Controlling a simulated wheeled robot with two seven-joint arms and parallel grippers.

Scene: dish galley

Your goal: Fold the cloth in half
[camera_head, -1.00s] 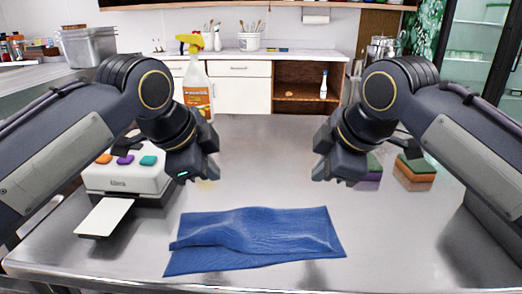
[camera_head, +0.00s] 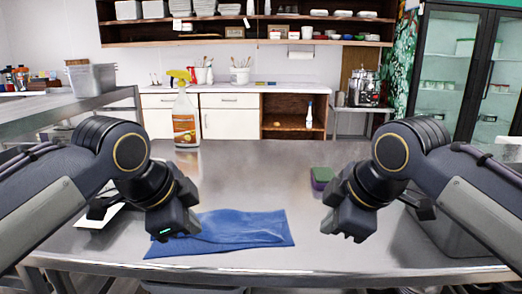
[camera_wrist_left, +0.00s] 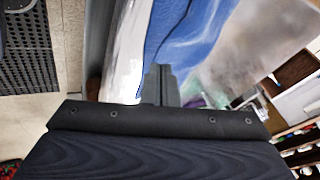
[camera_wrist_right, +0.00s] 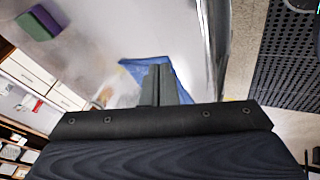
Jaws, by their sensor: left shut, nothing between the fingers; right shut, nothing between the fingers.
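The blue cloth (camera_head: 245,228) lies on the steel table (camera_head: 270,165) near its front edge. It looks doubled over, with a slightly wrinkled upper layer and a lower strip showing along the front. It also shows in the left wrist view (camera_wrist_left: 185,28) and the right wrist view (camera_wrist_right: 150,66). My left gripper (camera_head: 174,236) is shut and empty, above the cloth's left part and hiding some of it; contact cannot be told. My right gripper (camera_head: 344,236) is shut and empty, to the right of the cloth and apart from it.
A spray bottle (camera_head: 185,122) with a yellow head stands at the table's back left. A green and purple sponge stack (camera_head: 322,177) is behind my right gripper. A white sheet (camera_head: 97,218) lies at left, partly behind my left arm. The table's middle is clear.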

